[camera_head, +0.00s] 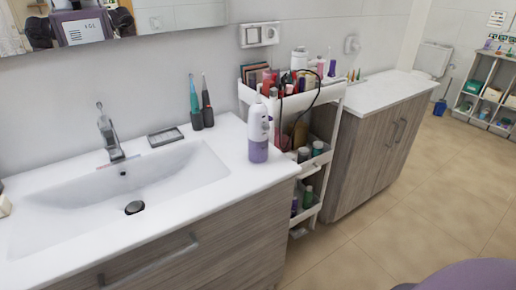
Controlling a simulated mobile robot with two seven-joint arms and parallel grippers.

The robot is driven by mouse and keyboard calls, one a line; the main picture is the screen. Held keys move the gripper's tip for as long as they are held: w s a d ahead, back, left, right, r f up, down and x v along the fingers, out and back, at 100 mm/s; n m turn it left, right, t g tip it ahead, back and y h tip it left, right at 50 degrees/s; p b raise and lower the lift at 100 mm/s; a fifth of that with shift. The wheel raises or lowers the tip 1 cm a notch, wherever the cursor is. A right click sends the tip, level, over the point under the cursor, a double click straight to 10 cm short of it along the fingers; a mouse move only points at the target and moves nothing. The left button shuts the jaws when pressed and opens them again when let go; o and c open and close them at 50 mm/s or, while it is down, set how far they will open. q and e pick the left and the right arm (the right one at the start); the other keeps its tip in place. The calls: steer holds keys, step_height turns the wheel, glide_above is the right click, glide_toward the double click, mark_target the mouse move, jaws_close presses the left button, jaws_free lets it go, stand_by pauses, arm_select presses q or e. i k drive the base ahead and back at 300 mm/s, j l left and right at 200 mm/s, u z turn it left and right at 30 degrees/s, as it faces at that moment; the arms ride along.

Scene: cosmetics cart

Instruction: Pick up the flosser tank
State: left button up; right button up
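The white water flosser (258,126) stands upright on the white sink counter, close to its right end. Its purple translucent flosser tank (258,152) forms the lower part and rests on the counter, joined to the white body above. Neither of my grippers is in this view.
The sink basin (170,175) with a faucet (109,133) lies left of the flosser. Two electric toothbrushes (201,104) and a grey soap dish (166,136) stand behind. A white cart (331,92) full of cosmetics is close on the right. The counter in front of the flosser is clear.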

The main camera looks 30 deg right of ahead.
mark_target(258, 153)
steer(key=i+l, duration=0.1)
steer(key=l, duration=0.3)
steer(key=i+l, duration=0.1)
steer(key=l, duration=0.3)
steer(key=i+l, duration=0.1)
steer(key=l, duration=0.35)
steer(key=i+l, duration=0.1)
steer(key=l, duration=0.3)
steer(key=i+l, duration=0.1)
steer(key=l, duration=0.3)
